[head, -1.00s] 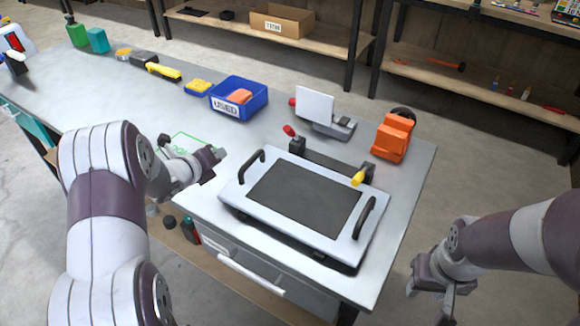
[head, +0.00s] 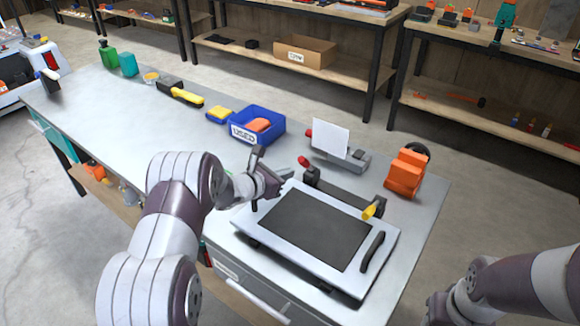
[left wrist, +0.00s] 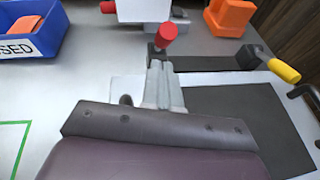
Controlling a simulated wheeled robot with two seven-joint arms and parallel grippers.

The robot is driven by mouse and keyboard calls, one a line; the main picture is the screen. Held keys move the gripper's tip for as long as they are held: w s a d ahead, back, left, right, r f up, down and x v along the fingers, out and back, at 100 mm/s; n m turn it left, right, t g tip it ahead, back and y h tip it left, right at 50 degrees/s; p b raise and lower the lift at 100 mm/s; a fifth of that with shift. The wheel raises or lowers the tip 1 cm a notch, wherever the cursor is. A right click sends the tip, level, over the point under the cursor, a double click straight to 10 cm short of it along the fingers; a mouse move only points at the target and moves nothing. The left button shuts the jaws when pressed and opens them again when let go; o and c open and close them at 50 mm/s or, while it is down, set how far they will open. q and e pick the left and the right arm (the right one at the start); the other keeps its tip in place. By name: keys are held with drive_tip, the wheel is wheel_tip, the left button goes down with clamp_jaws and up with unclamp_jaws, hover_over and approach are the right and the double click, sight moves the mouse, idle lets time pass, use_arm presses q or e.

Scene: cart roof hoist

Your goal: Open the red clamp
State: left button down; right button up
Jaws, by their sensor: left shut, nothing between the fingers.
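The red clamp (head: 304,162) stands with its red handle up at the left end of a black bar (head: 345,191). In the left wrist view the red handle (left wrist: 166,36) rises just beyond my fingertips. A yellow-handled clamp (head: 370,210) sits at the bar's right end and also shows in the left wrist view (left wrist: 284,70). My left gripper (head: 276,184) is shut and empty, just left of and nearer than the red clamp; its fingers (left wrist: 158,72) hide the clamp's lower part. I cannot tell whether they touch. My right gripper (head: 438,308) is partly out of frame at bottom right.
A pale panel with a dark centre (head: 315,228) and black handles lies in front of the bar. Behind stand a grey device with a white plate (head: 331,138), an orange block (head: 404,172) and a blue USED bin (head: 270,143). The bench's left part has free room.

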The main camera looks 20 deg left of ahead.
use_arm(q)
drive_tip(key=shift+w+d+r, duration=0.45)
drive_tip(key=shift+w+d, duration=0.1)
drive_tip(key=shift+w, duration=0.25)
use_arm(e)
drive_tip(key=shift+r, duration=0.35)
drive_tip(key=shift+s, duration=0.1)
